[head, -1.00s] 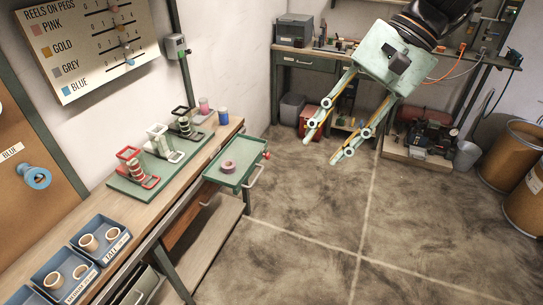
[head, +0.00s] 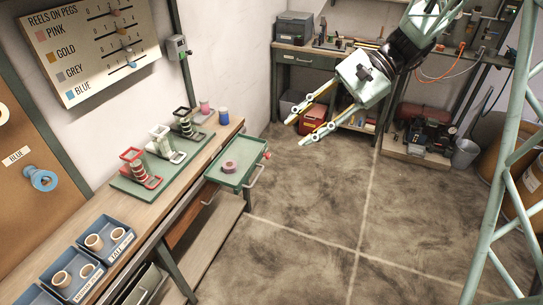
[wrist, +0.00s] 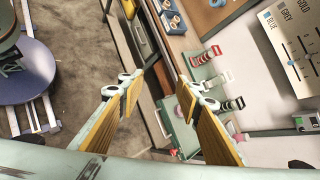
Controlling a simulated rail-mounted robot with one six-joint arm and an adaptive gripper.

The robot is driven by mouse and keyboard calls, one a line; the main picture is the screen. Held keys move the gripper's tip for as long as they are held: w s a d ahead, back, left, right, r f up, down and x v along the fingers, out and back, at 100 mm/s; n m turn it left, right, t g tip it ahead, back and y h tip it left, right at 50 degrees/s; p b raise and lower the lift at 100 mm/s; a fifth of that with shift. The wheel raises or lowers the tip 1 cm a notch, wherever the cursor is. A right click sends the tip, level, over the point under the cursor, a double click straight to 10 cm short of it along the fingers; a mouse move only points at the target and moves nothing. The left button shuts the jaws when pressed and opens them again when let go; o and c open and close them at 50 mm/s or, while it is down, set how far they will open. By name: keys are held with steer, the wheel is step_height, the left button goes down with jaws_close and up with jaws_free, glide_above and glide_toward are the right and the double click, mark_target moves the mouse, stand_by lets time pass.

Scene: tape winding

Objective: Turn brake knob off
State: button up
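A small red knob (head: 266,155) sticks out at the right end of the pulled-out green tray (head: 222,177) at the bench's far end. I cannot tell for sure whether it is the brake knob. A pink-grey ring (head: 230,167) lies on the tray. My gripper (head: 295,132) is open and empty, in the air to the right of the bench and apart from the knob. In the wrist view my gripper's fingers (wrist: 155,92) stand wide apart with nothing between them, and the bench shows beyond them.
Several reel stands sit on a green board (head: 125,188) on the bench. Blue trays (head: 88,262) hold rings at the near end. A small switch box (head: 178,47) is on the wall post. A second bench (head: 310,58) stands at the back. The middle floor is clear.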

steer(key=w+f+m+t+y+p, duration=0.2)
steer(key=w+f+m+y+p, duration=0.4)
steer(key=w+f, duration=1.1)
steer(key=m+t+y+p, duration=0.1)
steer(key=m+t+p, duration=0.2)
steer(key=m+t, duration=0.35)
glide_toward(269, 156)
steer(key=s+d+r, duration=0.1)
steer(key=d, duration=0.3)
steer(key=shift+s+d+f+m, duration=0.1)
steer(key=shift+d+f+m, duration=0.25)
steer(key=shift+f+m, duration=0.35)
steer(key=shift+x, duration=6.9)
steer(key=shift+c, duration=0.3)
steer(key=c, duration=0.8)
